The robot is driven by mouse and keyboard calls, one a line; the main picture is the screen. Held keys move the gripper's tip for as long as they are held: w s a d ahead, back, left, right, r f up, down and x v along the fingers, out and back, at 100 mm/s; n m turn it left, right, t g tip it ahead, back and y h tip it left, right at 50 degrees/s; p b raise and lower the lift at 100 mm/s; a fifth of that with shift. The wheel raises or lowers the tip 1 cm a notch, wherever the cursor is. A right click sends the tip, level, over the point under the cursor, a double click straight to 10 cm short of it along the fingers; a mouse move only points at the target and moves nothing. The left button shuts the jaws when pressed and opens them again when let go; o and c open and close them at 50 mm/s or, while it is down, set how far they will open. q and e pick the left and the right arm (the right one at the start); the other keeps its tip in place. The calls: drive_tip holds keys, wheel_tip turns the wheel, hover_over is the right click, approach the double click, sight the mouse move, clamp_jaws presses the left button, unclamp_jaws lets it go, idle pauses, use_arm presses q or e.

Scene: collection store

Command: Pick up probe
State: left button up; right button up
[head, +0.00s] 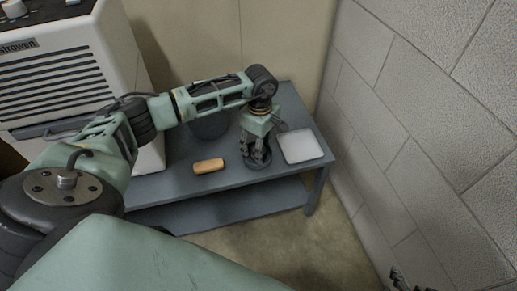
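I cannot pick out a probe for certain. My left gripper (257,157) points down over the grey low table, at a dark round thing (262,165) whose middle it hides. Its dark fingers are small and overlap this thing, so I cannot tell whether they are open, shut or touching it. A tan, rounded block (208,166) lies on the table to the left of the gripper. A dark piece at the bottom right edge (400,280) may be part of my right gripper; most of it is cut off.
The grey table (180,180) has a lower shelf. A pale square tray (301,146) lies right of the gripper, and a dark container (208,126) stands behind the arm. A block wall (420,110) bounds the right side. A white vented cabinet (110,30) stands left.

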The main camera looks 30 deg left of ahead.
use_arm(q)
drive_tip(key=c, duration=1.3)
drive_tip(key=shift+r, duration=0.1)
